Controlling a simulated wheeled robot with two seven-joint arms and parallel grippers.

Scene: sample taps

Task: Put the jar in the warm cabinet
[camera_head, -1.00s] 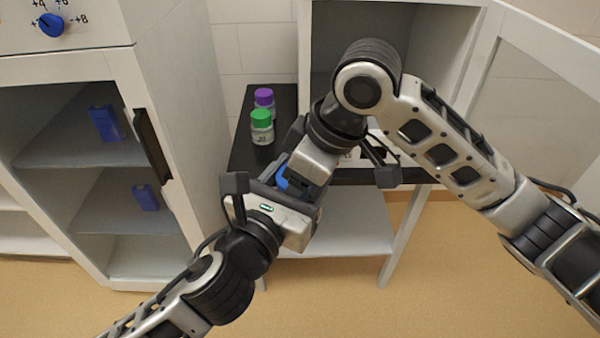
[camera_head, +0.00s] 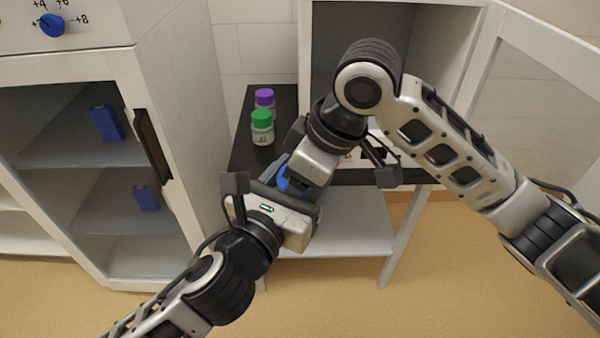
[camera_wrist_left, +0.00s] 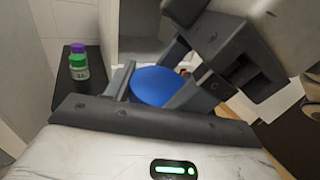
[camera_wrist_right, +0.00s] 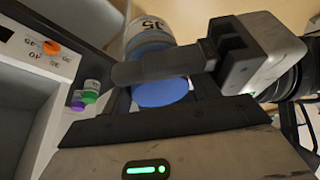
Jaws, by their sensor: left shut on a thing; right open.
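The jar has a round blue lid (camera_head: 284,180) and is mostly hidden between my grippers in the head view. The right wrist view shows its blue lid (camera_wrist_right: 161,92) and pale labelled body (camera_wrist_right: 148,33), tilted in that picture. My left gripper (camera_head: 272,190) is shut on the jar, held up in front of the dark bench. My right gripper (camera_head: 303,182) is open, close against the jar from the other side. The blue lid also shows in the left wrist view (camera_wrist_left: 157,86). An open cabinet (camera_head: 405,45) stands behind my right arm, its door (camera_head: 535,100) swung right.
Jars with green (camera_head: 262,117) and purple (camera_head: 264,96) lids stand on the dark bench (camera_head: 250,160). A left cabinet with a blue dial (camera_head: 51,25) holds blue items on its shelves. An orange knob (camera_wrist_right: 52,46) shows on a white panel in the right wrist view.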

